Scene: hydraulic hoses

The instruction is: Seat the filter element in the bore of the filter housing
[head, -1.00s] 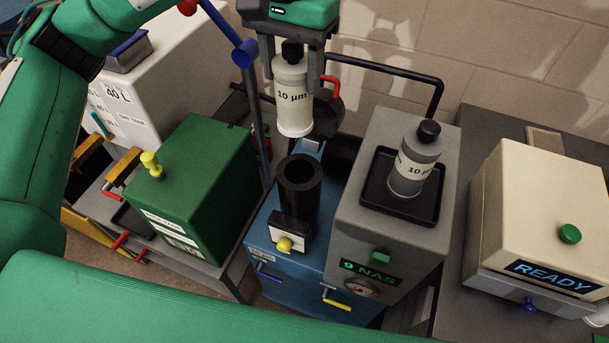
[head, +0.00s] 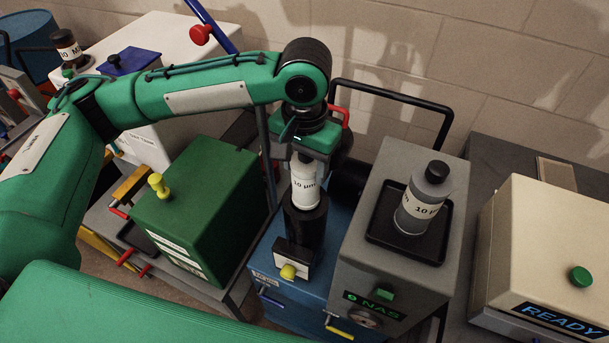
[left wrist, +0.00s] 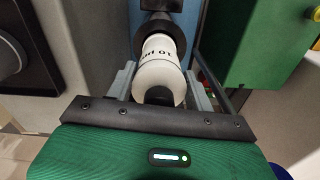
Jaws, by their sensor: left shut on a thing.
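The white filter element (head: 305,187), marked 10 µm, stands upright at the mouth of the black filter housing (head: 305,228) on the blue unit. Its lower end is hidden by the housing rim, so it looks partly inside the bore; how deep, I cannot tell. My left gripper (head: 304,162) is above the housing and shut on the element's upper part. In the left wrist view the filter element (left wrist: 159,72) lies between the two fingers (left wrist: 160,88), its far end at the dark housing ring (left wrist: 160,30). My right gripper is not in view.
A green box (head: 200,205) stands left of the housing. A black pipe (head: 400,97) arches behind. A cream READY box (head: 550,240) is far right.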

